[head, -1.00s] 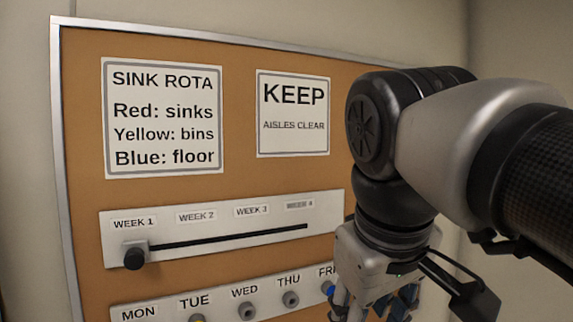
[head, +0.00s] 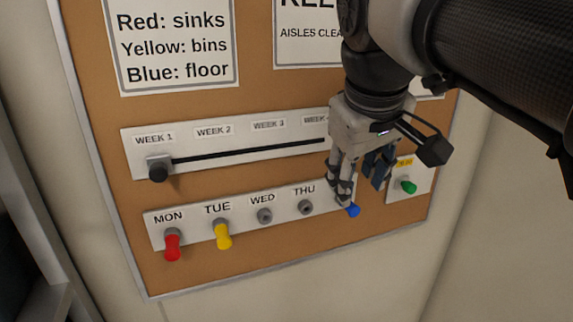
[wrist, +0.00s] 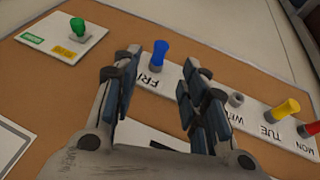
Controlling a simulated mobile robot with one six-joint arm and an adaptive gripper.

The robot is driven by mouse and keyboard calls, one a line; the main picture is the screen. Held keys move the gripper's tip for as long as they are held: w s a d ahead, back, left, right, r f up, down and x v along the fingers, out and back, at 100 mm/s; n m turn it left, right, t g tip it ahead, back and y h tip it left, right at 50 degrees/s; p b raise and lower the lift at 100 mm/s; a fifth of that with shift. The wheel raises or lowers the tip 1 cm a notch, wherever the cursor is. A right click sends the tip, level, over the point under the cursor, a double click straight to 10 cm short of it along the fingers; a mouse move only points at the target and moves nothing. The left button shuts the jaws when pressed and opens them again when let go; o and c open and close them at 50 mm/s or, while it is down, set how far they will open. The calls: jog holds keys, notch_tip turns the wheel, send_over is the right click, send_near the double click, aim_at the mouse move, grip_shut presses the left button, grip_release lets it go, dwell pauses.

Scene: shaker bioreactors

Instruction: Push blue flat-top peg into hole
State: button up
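The blue peg (head: 352,210) stands out from the right end of the weekday strip. In the wrist view, the blue peg (wrist: 160,54) sits at the grey collar (wrist: 155,68) beside the FRI label and sticks well out. How deep it sits is unclear. My gripper (head: 362,182) is close to the board at this end of the strip. In the wrist view, my gripper (wrist: 158,72) is open, its two fingers apart, with the peg seen in the gap between them. I cannot tell whether a finger touches it. The fingers hide the FRI label in the head view.
A red peg (head: 172,246) is at MON and a yellow peg (head: 223,235) at TUE. The WED (head: 265,216) and THU (head: 305,207) collars are empty. A green knob (head: 408,187) is on a small plate to the right. The week slider (head: 158,169) is above.

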aim_at(356, 212)
jog(key=x, duration=0.7)
jog(key=shift+f, duration=0.15)
grip_shut()
dwell(0.3)
jog(key=shift+d, duration=0.1)
jog(key=shift+s+d+b, duration=0.15)
jog(key=shift+s+b, duration=0.25)
jog(key=shift+s, duration=0.15)
jog(key=shift+s, duration=0.15)
jog(key=shift+s+d, duration=0.15)
jog(key=shift+s, duration=0.3)
jog(key=shift+s, duration=0.1)
